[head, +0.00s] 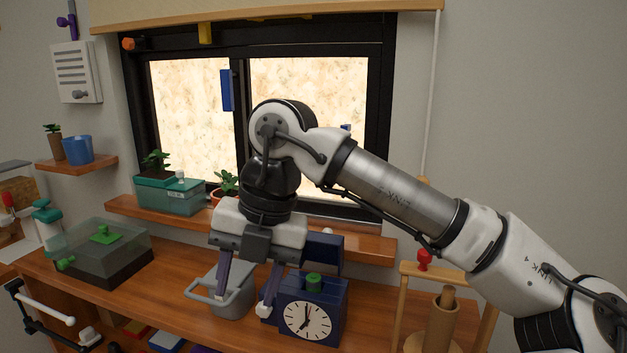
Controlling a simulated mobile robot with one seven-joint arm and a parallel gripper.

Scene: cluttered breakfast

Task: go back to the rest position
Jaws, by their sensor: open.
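My gripper (243,303) points down over the wooden counter with its two fingers spread apart. A dark blue clock (308,319) with a white face and a green top knob stands just right of the right finger. My arm comes in from the lower right and hides part of the window and wall.
A clear-lidded box with green knobs (103,252) stands left on the counter (155,296). A shelf (345,239) under the window holds a teal box (168,196) and a potted plant (224,184). A wooden frame (399,310) and a brown cylinder (440,322) stand at right.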

